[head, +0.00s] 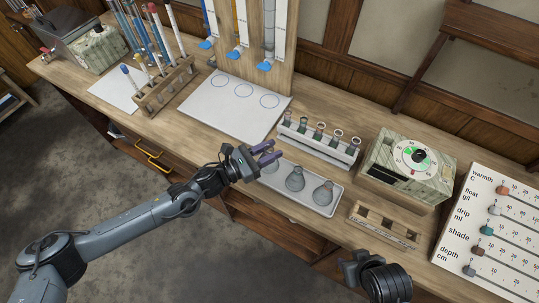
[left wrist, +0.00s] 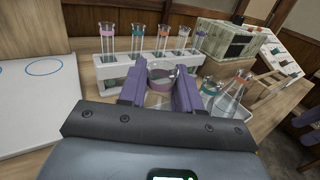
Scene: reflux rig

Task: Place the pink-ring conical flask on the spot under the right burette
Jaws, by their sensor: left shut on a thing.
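The pink-ring conical flask (left wrist: 162,74) is between the purple fingers of my left gripper (head: 268,154) in the left wrist view. The fingers are shut on it near its neck. In the head view this flask (head: 271,166) is partly hidden by the gripper, at the left end of the grey tray (head: 312,206); I cannot tell whether it touches the tray. The white board (head: 225,108) has three blue circles. The right circle (head: 270,101) is empty, below the right burette (head: 268,40). Part of my right arm shows at the bottom; its fingertips are not clear.
Two other flasks (head: 295,180) stand in the tray. A white rack (head: 318,146) of ringed tubes stands just behind it. A dial box (head: 408,165) and a wooden rack (head: 384,225) are to the right. A wooden tube rack (head: 164,88) stands left of the board.

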